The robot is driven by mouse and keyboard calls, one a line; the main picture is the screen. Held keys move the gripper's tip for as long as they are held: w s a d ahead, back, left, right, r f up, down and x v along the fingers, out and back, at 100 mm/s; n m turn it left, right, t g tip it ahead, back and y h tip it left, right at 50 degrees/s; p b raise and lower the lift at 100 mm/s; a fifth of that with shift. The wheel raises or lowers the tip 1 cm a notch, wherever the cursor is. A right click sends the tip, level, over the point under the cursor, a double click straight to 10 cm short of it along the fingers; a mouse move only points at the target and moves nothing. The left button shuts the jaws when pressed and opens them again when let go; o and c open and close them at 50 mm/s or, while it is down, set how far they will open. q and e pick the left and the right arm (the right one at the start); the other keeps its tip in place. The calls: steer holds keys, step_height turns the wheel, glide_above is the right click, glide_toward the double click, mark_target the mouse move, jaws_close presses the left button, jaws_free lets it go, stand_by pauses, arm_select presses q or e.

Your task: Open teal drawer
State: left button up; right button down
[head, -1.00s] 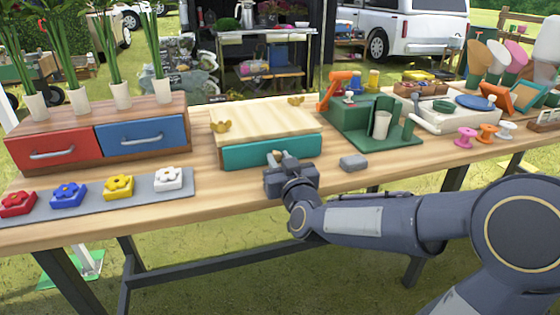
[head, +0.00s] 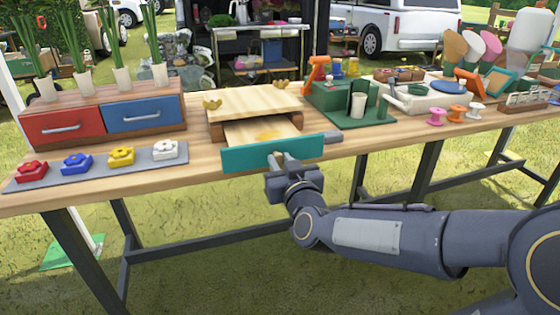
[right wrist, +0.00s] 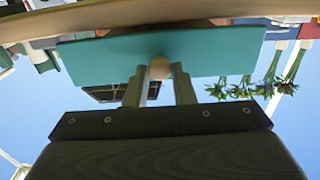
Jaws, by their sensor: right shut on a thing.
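The teal drawer (head: 250,155) is pulled well out of its light wooden box (head: 257,101), and its pale interior shows with a yellowish patch on the floor. Its front reaches out over the table's front edge. My right gripper (head: 282,163) is at the right half of the drawer front, shut on the knob. In the right wrist view the round wooden knob (right wrist: 159,68) sits between the two fingers (right wrist: 159,85), against the teal front (right wrist: 100,62). My left gripper is in neither current view.
A cabinet with a red drawer (head: 62,127) and a blue drawer (head: 144,114) stands at the left, both shut. Several flower blocks lie on a grey mat (head: 45,180) in front. A grey block (head: 331,137) lies right of the drawer, close beside its front. A green stand (head: 340,100) is further right.

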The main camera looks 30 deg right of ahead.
steer(key=shift+s+a, duration=0.1)
steer(key=shift+s, duration=0.15)
steer(key=c, duration=1.2)
jaws_free()
steer(key=shift+c, duration=0.2)
steer(key=p+v, duration=0.1)
steer(key=v, duration=0.6)
steer(key=shift+s+p, duration=0.35)
steer(key=shift+s, duration=0.05)
